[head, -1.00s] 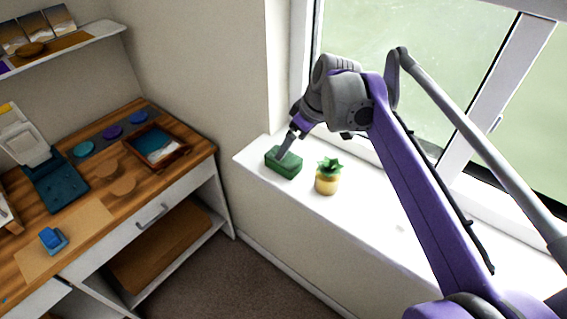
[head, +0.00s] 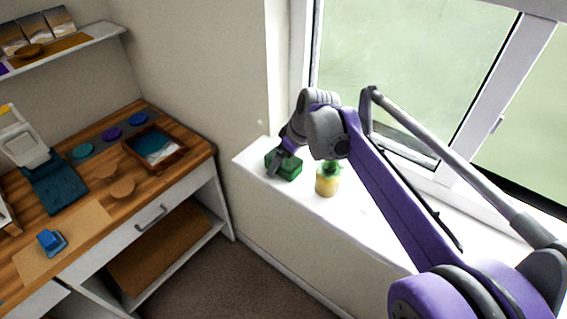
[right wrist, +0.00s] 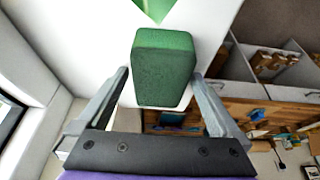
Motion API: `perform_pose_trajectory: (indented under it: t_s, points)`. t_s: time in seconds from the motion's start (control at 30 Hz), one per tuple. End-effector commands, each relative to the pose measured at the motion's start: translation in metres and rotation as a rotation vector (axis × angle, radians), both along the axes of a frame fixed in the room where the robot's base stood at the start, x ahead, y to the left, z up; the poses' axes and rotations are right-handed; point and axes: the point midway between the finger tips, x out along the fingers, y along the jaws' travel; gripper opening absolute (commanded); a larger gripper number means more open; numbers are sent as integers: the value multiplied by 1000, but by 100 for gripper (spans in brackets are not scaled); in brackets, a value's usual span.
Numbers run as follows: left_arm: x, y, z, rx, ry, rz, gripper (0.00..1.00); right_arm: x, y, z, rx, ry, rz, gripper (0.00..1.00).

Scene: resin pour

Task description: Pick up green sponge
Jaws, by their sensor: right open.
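The green sponge (head: 289,168) is a dark green block lying on the white windowsill, near its left end. My right gripper (head: 274,168) is at the sponge in the head view and hides part of it. In the right wrist view the sponge (right wrist: 164,68) lies ahead, between and beyond the two fingers of the open gripper (right wrist: 162,82). My left gripper is not in view.
A small yellow pot with a green plant (head: 327,181) stands on the windowsill (head: 369,217), right of the sponge. The window is behind. A wooden desk (head: 95,213) with a tray (head: 157,148) and coloured discs stands at left, with a floor gap between.

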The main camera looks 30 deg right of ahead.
Motion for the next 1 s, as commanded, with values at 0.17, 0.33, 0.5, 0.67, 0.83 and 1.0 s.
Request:
perform_pose_trajectory:
  t_s: [0.17, 0.33, 0.5, 0.67, 0.83, 1.0]
  points:
    - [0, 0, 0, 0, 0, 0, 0, 0, 0, -1, 0, 0, 0, 100]
    - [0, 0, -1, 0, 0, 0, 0, 0, 0, -4, 0, 0, 0, 100]
    - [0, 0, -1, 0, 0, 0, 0, 0, 0, -4, 0, 0, 0, 82]
    - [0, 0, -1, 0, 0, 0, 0, 0, 0, -4, 0, 0, 0, 53]
    - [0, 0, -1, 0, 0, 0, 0, 0, 0, -4, 0, 0, 0, 23]
    - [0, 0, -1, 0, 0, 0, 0, 0, 0, -4, 0, 0, 0, 12]
